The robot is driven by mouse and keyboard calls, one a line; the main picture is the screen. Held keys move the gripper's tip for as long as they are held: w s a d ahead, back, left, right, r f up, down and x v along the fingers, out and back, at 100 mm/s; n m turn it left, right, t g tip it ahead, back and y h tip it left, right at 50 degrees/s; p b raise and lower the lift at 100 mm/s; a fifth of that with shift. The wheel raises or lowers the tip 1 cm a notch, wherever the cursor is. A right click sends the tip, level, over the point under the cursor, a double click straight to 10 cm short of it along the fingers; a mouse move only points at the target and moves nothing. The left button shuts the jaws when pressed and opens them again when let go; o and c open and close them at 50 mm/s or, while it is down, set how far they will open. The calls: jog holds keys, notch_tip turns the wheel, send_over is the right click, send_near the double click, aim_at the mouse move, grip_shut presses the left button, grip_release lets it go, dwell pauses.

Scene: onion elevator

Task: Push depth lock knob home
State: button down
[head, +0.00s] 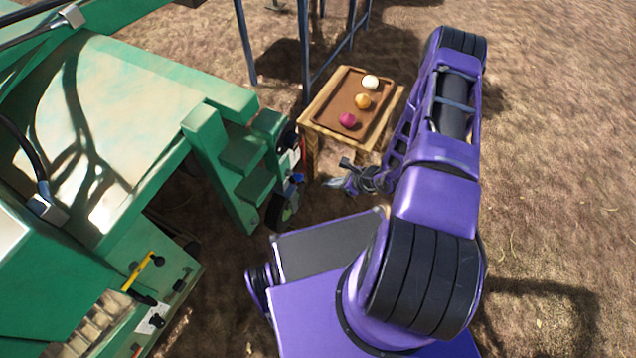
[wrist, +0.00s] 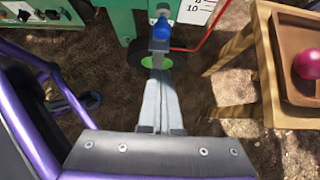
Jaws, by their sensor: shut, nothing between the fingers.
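A blue knob (wrist: 162,30) sits on the green machine beside a white scale plate (wrist: 197,10) marked with numbers, at the top middle of the wrist view. It shows as a small blue spot in the head view (head: 298,178). I take it for the depth lock knob; how far in it sits I cannot tell. My gripper (wrist: 158,60) is shut and empty, its fingers pointing at the knob. In the head view my gripper (head: 329,183) is just right of the knob, with a small gap between them.
A wooden table (head: 312,108) with a brown tray (head: 374,110) stands close behind my gripper, holding a white, an orange and a magenta onion (head: 348,120). A red tube (wrist: 207,40) curves near the knob. The green machine (head: 100,100) fills the left. Bare soil lies to the right.

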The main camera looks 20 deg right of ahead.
jog(key=shift+v, duration=2.4)
